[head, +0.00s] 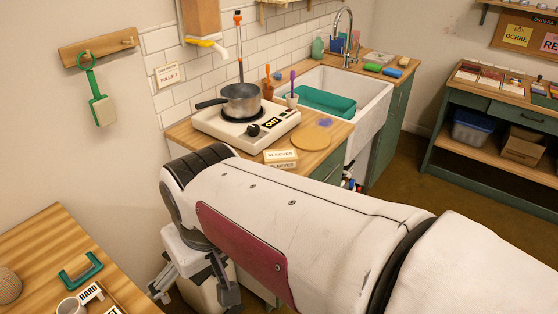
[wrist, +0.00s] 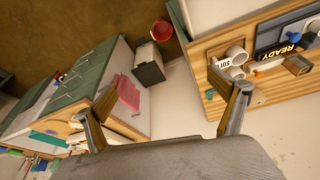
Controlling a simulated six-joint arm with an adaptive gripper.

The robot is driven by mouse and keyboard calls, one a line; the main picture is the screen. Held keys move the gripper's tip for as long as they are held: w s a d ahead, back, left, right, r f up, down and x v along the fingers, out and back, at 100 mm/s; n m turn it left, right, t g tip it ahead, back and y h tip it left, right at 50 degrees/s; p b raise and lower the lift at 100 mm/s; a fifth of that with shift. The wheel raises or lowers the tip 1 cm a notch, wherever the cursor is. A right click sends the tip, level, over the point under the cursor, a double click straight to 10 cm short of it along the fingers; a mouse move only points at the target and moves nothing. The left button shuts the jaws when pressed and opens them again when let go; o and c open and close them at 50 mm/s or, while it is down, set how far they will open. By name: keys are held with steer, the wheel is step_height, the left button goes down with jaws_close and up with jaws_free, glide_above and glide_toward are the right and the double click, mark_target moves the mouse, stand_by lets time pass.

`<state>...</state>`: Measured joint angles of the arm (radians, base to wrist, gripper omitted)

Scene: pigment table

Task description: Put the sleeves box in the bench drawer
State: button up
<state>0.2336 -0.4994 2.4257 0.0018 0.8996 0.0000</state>
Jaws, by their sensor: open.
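The sleeves box (head: 281,157) is a small cream box labelled SLEEVES. In the head view it lies at the near edge of the wooden counter, in front of the hot plate. My gripper (head: 196,284) is low in the head view, left of and nearer than the box, partly hidden by my own arm. In the wrist view its two fingers are wide apart with nothing between them. A green bench (head: 500,125) stands at the far right, with a closed drawer (head: 530,116) under its top. I cannot make out the box for sure in the wrist view.
A hot plate (head: 246,125) with a saucepan (head: 241,100) stands behind the box. A round board (head: 311,137) and a sink (head: 335,103) are to its right. A wooden table (head: 40,245) with a green handle-like piece (head: 80,270) is at the lower left.

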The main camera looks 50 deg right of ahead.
mark_target(281, 156)
steer(key=w+d+f+m, duration=0.2)
steer(key=w+d+f, duration=0.1)
steer(key=d, duration=1)
steer(key=w+d+f+m+g, duration=0.1)
steer(key=w+d+f, duration=0.3)
steer(key=d, duration=1)
steer(key=w+d+f+m+h, duration=0.1)
steer(key=w+d+f+m, duration=0.3)
steer(key=d, duration=1)
steer(key=shift+w+g, duration=0.3)
steer(key=shift+w, duration=1.15)
steer(key=shift+h, duration=0.3)
steer(key=d, duration=0.1)
steer(key=w+d, duration=0.1)
steer(key=d, duration=0.2)
steer(key=shift+w, duration=0.35)
steer(key=shift+n+t+h, duration=0.3)
steer(key=shift+t+h, duration=0.1)
steer(key=shift+t, duration=0.2)
steer(key=w+d+r, duration=0.2)
steer(key=r, duration=0.1)
steer(key=shift+w+d+r, duration=0.15)
steer(key=shift+w+d, duration=0.1)
steer(key=shift+d, duration=0.15)
steer(key=shift+x, duration=0.85)
steer(key=shift+w+d+f, duration=0.1)
steer(key=shift+f, duration=0.3)
